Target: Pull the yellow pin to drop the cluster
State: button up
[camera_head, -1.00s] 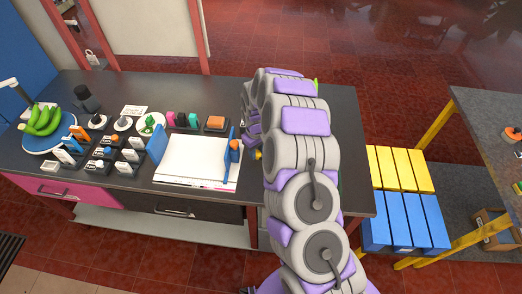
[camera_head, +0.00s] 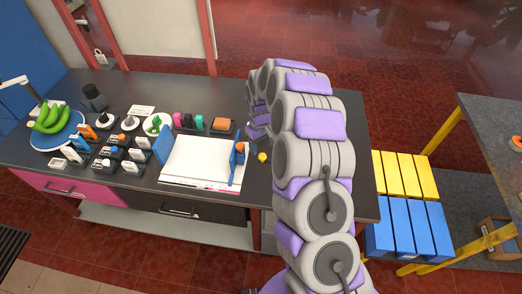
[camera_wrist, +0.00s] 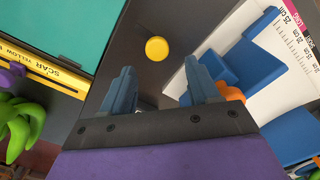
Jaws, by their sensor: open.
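A yellow round knob (camera_head: 262,157), which looks like the yellow pin, shows beside my arm on the dark bench. It also shows in the wrist view (camera_wrist: 157,49) as a yellow disc just beyond my fingertips. My gripper (camera_wrist: 160,66) is open, with the disc ahead of the gap and nothing between the fingers. In the head view my arm hides most of the gripper. A green finger-shaped cluster (camera_wrist: 20,128) with a purple part shows at the wrist view's left edge. I cannot tell whether the pin joins it.
A white board (camera_head: 200,163) with blue uprights lies left of the knob; its blue and orange parts (camera_wrist: 240,62) sit close to my right finger. A teal panel (camera_wrist: 55,30) is at the wrist view's upper left. Green bananas (camera_head: 48,118) rest on a blue plate.

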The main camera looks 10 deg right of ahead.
notch_tip(320, 180, up, 12)
jog(key=p, duration=0.1)
jog(key=shift+a, duration=0.2)
jog(key=shift+f, duration=0.1)
dwell(0.3)
jog(key=s+r+m, duration=0.1)
jog(key=s+r, duration=0.4)
jog(key=s, duration=0.5)
jog(key=s+r+m, duration=0.1)
jog(key=s+r, duration=0.5)
jog(key=s, duration=0.4)
jog(key=s+d+m+g+b, duration=0.1)
jog(key=s+d, duration=0.1)
jog(key=s, duration=0.9)
jog(key=s+d+m+b, duration=0.1)
jog(key=s+m, duration=0.1)
jog(key=s, duration=1)
jog(key=shift+s+d+f+g, duration=0.25)
jog(key=shift+d+f+g, duration=0.1)
jog(key=shift+f+g, duration=0.05)
